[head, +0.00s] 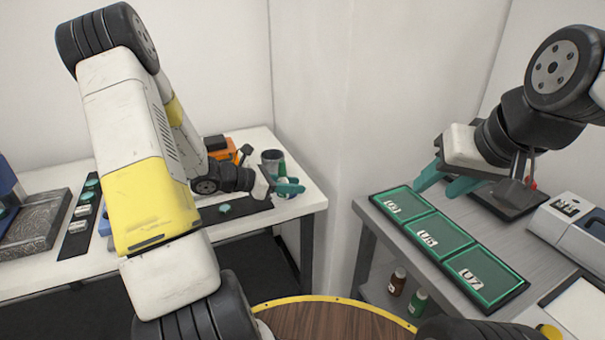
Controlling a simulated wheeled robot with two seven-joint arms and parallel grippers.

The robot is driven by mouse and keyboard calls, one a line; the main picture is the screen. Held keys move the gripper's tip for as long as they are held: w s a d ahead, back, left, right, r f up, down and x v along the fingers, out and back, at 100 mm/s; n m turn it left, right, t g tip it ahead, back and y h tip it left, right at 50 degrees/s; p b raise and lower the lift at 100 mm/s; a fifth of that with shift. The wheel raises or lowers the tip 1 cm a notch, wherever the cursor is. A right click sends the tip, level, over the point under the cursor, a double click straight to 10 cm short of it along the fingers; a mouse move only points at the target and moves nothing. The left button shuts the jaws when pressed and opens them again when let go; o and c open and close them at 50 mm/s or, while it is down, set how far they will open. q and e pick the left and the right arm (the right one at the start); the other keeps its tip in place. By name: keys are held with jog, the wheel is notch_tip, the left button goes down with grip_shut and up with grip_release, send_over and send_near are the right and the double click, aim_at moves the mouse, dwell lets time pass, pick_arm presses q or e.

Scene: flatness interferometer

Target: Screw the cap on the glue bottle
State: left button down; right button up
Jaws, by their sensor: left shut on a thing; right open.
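My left gripper (290,187) is at the right end of the left bench, its teal fingers shut on a small upright item that I take to be the glue bottle (282,168). A dark green tapered top shows above the fingers; most of the rest is hidden by them. I cannot tell whether this top is a separate cap. My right gripper (445,182) is open and empty above the far end of the green tray row on the right bench, its teal fingers apart.
A grey cup (271,160) stands close behind the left gripper, with an orange device (222,148) to its left. Labelled green trays (440,236) line the right bench. Two small bottles (397,281) (418,302) stand below it. A wall corner separates the benches.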

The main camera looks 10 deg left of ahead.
pick_arm(q)
jog(key=w, duration=0.5)
jog(key=w+a, duration=0.1)
jog(key=w, duration=0.1)
jog(key=shift+w+f, duration=0.2)
jog(key=shift+f, duration=0.15)
jog(key=shift+w, duration=0.1)
jog(key=shift+w, duration=0.35)
jog(key=shift+f, duration=1.75)
jog(key=shift+f, duration=0.1)
jog(key=c, duration=1.1)
grip_release()
jog(key=shift+f, duration=0.1)
